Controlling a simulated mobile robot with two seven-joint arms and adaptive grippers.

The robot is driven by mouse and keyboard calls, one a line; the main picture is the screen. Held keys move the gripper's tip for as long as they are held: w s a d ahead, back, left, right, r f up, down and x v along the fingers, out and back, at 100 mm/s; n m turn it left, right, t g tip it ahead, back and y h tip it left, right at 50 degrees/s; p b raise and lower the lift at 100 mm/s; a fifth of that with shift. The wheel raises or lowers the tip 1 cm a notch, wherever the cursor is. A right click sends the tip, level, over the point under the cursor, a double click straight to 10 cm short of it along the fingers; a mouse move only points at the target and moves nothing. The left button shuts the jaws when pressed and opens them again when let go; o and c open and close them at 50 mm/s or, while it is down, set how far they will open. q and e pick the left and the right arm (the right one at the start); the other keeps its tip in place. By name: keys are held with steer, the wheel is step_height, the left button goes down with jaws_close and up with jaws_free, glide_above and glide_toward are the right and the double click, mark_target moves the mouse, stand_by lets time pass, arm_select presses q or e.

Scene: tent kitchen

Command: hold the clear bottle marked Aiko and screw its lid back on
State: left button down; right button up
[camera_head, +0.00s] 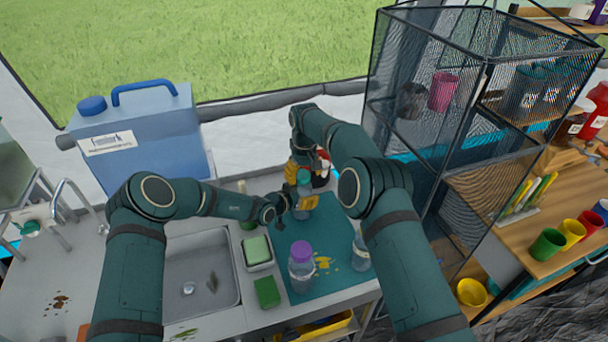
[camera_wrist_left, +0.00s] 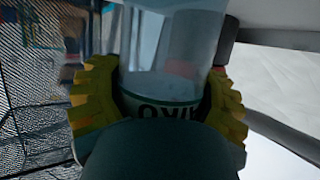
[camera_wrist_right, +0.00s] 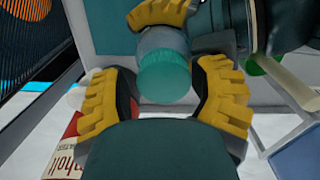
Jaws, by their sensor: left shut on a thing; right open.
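The clear bottle marked Aiko (camera_wrist_left: 172,60) is in my left gripper (camera_wrist_left: 160,105), whose yellow fingers are closed around its sides near the label. In the head view the bottle (camera_head: 303,192) is partly hidden by yellow fingers, above the back of the teal mat (camera_head: 335,238). A teal lid (camera_wrist_right: 166,82) shows at the bottle's top end in the right wrist view; whether it is threaded on cannot be told. My right gripper (camera_wrist_right: 167,100) is open, with its fingers on either side of the lid and visible gaps. In the head view my right gripper (camera_head: 298,171) is just above the left one (camera_head: 303,203).
A purple-lidded bottle (camera_head: 301,268) stands on the mat; another clear bottle (camera_head: 361,252) is partly hidden by my right arm. The sponge holder (camera_head: 257,252), green block (camera_head: 267,292) and sink (camera_head: 203,268) lie left. A mesh rack (camera_head: 430,110) stands close right.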

steer(key=shift+a+r, duration=0.1)
steer(key=shift+r, duration=2.05)
steer(key=shift+c, duration=0.2)
steer(key=n, duration=0.2)
steer(key=shift+r+n, duration=0.2)
steer(key=shift+n, duration=0.2)
steer(key=n, duration=0.5)
steer(key=shift+w+a+r, duration=0.1)
steer(key=shift+r, duration=0.2)
steer(key=n, duration=0.4)
steer(key=r+n, duration=0.1)
steer(key=n, duration=0.9)
steer(key=shift+w+r, duration=0.1)
steer(key=shift+r, duration=0.25)
steer(key=n, duration=0.4)
steer(key=r+n, duration=0.1)
steer(key=n, duration=0.2)
steer(key=shift+w, duration=0.1)
